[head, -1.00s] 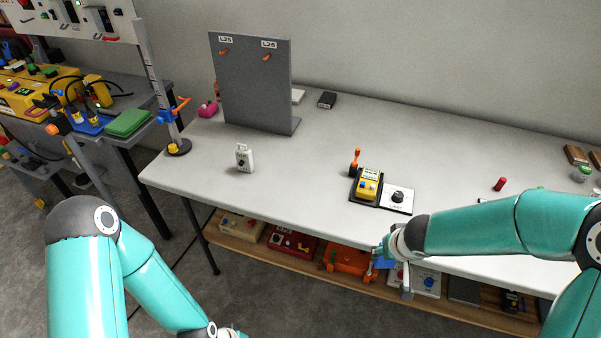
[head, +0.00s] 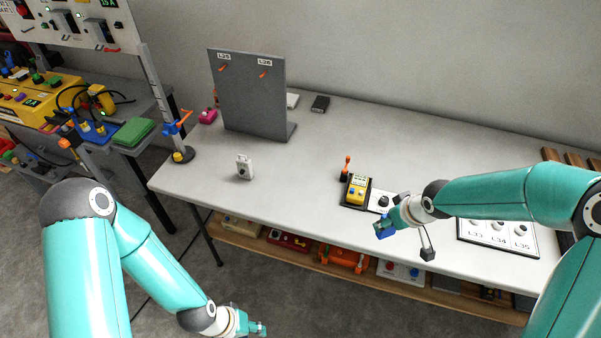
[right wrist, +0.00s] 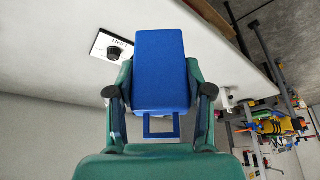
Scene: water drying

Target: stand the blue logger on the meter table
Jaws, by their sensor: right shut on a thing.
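The blue logger (head: 383,231) is held in my right gripper (head: 388,225), in front of the yellow meter and near the table's front edge in the head view. In the right wrist view, the logger (right wrist: 160,70) is a plain blue block with a blue loop, between the two green fingers of my right gripper (right wrist: 160,98). The meter table (head: 300,190) is long with a pale grey top. Whether the logger touches it cannot be told. My left gripper (head: 250,325) is low in front of the table, apart from it; its finger gap is unclear.
A yellow meter (head: 357,187) and a dial box (head: 380,201) stand on a dark base, with an orange-handled lever (head: 346,167) behind. A white device (head: 243,168) and a grey panel (head: 248,95) stand left. A labelled L33–L35 board (head: 498,238) lies right. Open tabletop lies between.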

